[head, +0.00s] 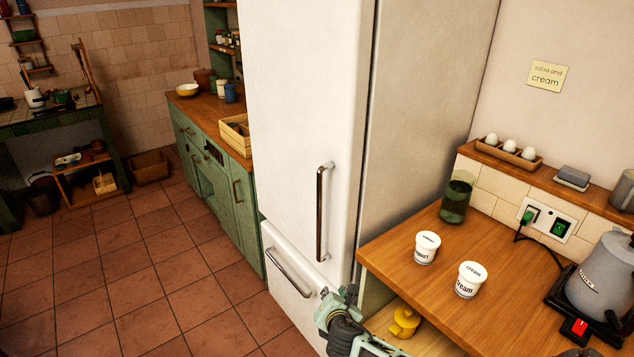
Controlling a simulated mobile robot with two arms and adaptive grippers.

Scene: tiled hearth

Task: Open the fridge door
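The white fridge (303,90) stands upright in the middle of the head view. Its tall upper door looks shut, flush with the body. A dark vertical bar handle (320,213) runs along the lower right part of this door. Below is a lower front with its own slanting bar handle (288,273). My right gripper (328,300) is at the bottom of the view, below the door handle and apart from it, close in front of the lower front's right edge. Its fingers are too small and overlapped to tell open from shut. My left gripper is not in view.
A wooden counter (490,240) right of the fridge holds two white tubs (471,280), a green jar (456,198) and a grey kettle (603,275). A yellow object (404,322) sits on the shelf below. Green cabinets (218,195) stand left; the tiled floor (150,270) before them is clear.

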